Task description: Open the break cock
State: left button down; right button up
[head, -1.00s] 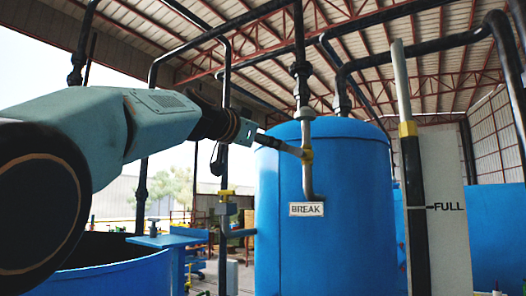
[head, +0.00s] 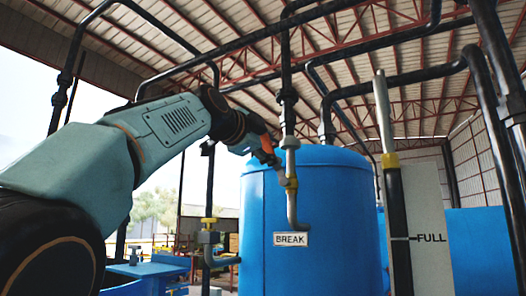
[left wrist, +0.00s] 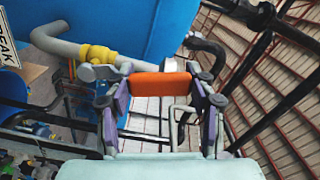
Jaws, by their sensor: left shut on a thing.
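The break cock (head: 290,183) is a yellow valve body on a grey pipe, in front of a blue tank and above the BREAK sign (head: 291,239). Its orange handle (head: 268,147) slants up and left from the valve. My left gripper (head: 259,148) is at the handle's upper end. In the left wrist view the orange handle (left wrist: 160,84) lies between the two purple-grey fingers of my left gripper (left wrist: 160,100), which is shut on it. The yellow valve body (left wrist: 97,54) shows at upper left there. My right gripper is not in view.
The blue tank (head: 325,200) stands close behind the cock. A level gauge marked FULL (head: 430,238) stands to the right. Black pipes (head: 287,60) run overhead and down to the cock. Another yellow-topped valve (head: 209,222) and a blue stand (head: 150,268) are lower left.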

pick_arm(q)
jog(key=shift+s+d+f+m, duration=0.1)
jog(key=shift+s+d+m, duration=0.2)
jog(key=shift+d+m, duration=0.4)
jog(key=shift+s+d+m, duration=0.3)
jog(key=shift+d+m, duration=0.1)
jog(key=shift+m, duration=0.5)
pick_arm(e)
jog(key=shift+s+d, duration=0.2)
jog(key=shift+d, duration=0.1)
pick_arm(q)
jog(key=shift+s+d+f+m, duration=0.1)
jog(key=shift+d+m, duration=0.1)
jog(key=shift+m, duration=0.2)
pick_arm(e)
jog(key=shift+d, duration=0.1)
pick_arm(q)
jog(key=c, duration=0.9)
grip_release()
jog(key=shift+o, duration=0.8)
jog(key=shift+s, duration=0.1)
jog(key=shift+s+r, duration=0.35)
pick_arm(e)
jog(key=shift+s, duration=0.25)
pick_arm(q)
jog(key=shift+w+a, duration=0.1)
